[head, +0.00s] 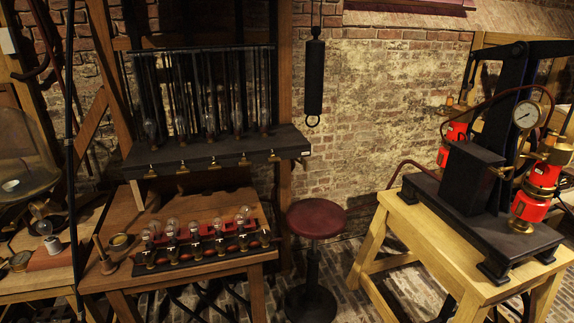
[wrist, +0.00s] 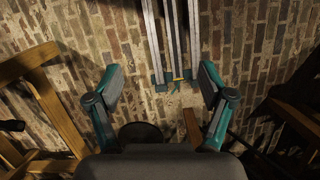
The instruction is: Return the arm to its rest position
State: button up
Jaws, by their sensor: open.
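My gripper (wrist: 160,88) shows in the wrist view with its two teal and grey fingers spread wide apart. Nothing is between the fingers. It points toward a brick surface (wrist: 100,45), with no object touching the fingertips. My arm and gripper do not show in the head view.
A wooden bench (head: 150,210) with glass bulbs (head: 172,232) stands left, below a dark shelf (head: 215,150) of glass tubes. A red-topped stool (head: 316,219) is in the middle. A wooden stand (head: 420,222) with a gauge apparatus (head: 480,190) stands right. Wooden beams (wrist: 55,105) flank my gripper.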

jog(key=s+d+f+m+g, duration=0.1)
jog(key=s+d+f+g, duration=0.1)
jog(key=s, duration=0.9)
jog(key=s+d+f+m+g, duration=0.1)
jog(key=s+d+f, duration=0.2)
jog(key=s, duration=0.8)
jog(key=shift+s+d+f+g, duration=0.25)
jog(key=shift+s+d+g, duration=0.15)
jog(key=shift+d, duration=0.6)
jog(key=shift+c, duration=0.2)
